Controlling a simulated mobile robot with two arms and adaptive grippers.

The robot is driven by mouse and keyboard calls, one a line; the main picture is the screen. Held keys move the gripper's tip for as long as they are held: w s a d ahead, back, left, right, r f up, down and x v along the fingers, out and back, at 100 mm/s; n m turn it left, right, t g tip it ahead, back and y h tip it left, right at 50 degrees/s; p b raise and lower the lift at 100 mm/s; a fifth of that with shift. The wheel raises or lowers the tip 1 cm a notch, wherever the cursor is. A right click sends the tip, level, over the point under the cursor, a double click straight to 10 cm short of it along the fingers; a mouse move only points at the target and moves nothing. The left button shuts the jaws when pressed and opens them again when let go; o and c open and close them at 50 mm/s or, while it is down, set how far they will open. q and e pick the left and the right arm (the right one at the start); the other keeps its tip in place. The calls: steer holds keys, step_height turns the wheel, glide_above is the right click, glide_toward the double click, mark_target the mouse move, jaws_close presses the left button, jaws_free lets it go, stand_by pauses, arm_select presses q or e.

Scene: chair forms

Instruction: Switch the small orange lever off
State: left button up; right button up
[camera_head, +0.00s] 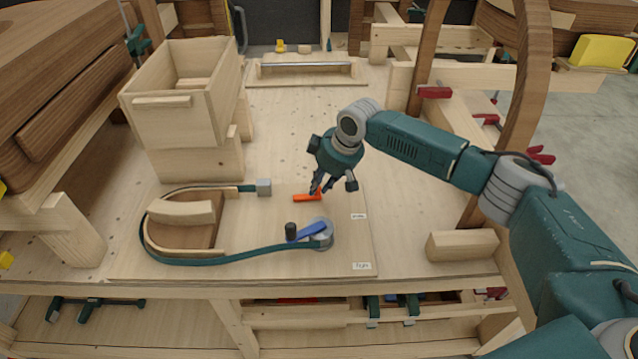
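The small orange lever (304,198) lies on the wooden board of the workbench, just right of a grey metal block (264,187). My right gripper (333,187) is above and to the right of the lever, with its fingers pointing down and spread apart. One finger overlaps the lever's right end in the picture; I cannot tell whether they touch. That right end is partly hidden. Nothing shows between the fingers. My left gripper is not in view.
A blue lever (306,232) on a round grey base and a dark knob (291,231) are in front of the orange lever. A green strap (230,259) curves around a wooden form (190,213). A wooden box (185,95) stands behind left; a wood block (462,246) lies right.

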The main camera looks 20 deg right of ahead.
steer(key=shift+r, duration=0.1)
jaws_close()
steer(key=shift+s+a+r+p, duration=0.1)
steer(key=shift+r+p, duration=0.05)
steer(key=shift+p, duration=0.45)
steer(key=shift+s+m+p, duration=0.1)
steer(key=shift+m+p, duration=0.4)
steer(key=o, duration=0.9)
jaws_free()
steer(key=v, duration=1.1)
steer(key=shift+s+r, duration=0.3)
steer(key=shift+r, duration=0.05)
